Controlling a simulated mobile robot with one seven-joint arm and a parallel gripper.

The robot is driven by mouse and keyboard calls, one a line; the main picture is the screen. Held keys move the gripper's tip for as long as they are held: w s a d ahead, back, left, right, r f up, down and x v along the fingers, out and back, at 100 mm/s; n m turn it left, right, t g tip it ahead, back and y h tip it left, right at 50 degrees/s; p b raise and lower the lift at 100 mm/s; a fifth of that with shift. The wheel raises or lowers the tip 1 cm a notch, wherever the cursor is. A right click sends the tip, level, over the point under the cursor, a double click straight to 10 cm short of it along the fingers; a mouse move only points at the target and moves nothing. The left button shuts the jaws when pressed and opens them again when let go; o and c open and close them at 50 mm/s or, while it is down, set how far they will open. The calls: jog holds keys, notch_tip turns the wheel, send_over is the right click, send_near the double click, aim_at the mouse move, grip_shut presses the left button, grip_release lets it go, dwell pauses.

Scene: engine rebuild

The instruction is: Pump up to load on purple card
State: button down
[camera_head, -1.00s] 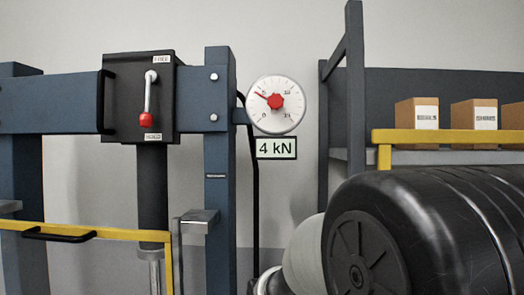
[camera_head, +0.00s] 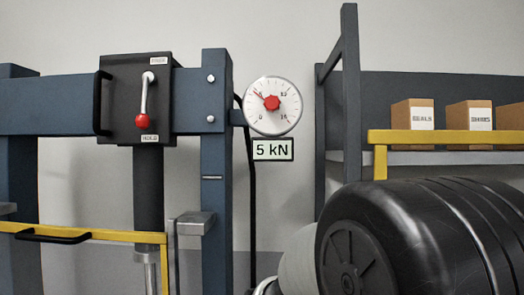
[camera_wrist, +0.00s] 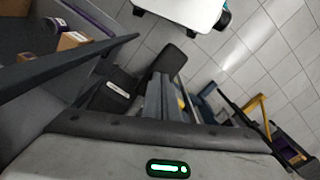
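The blue press (camera_head: 216,150) fills the left of the head view. Its round dial gauge (camera_head: 272,106) has a red hub, with the needle pointing to the upper left. The display (camera_head: 273,150) below it reads 5 kN. The lever (camera_head: 143,118) on the black box hangs with its red knob down by the lower label. Below is the dark vertical ram (camera_head: 148,200). I cannot make out the pump handle. Purple patches show in the wrist view, but I cannot tell whether one is the purple card. I cannot make out my gripper's fingers or what they touch.
A yellow rail (camera_head: 85,234) with a black handle crosses the press front. A shelf at right has a yellow front bar (camera_head: 445,137) and several cartons (camera_head: 412,114). A large dark rounded form, likely my arm, fills the lower right. Tiled floor (camera_wrist: 235,70) shows in the wrist view.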

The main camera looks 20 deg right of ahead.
jog(key=shift+f, duration=0.2)
jog(key=shift+f+b, duration=0.4)
jog(key=shift+r, duration=0.2)
notch_tip(320, 180, up, 16)
jog(key=p, duration=1.2)
jog(key=shift+f, duration=0.2)
jog(key=shift+f+b, duration=0.4)
jog(key=shift+f, duration=0.5)
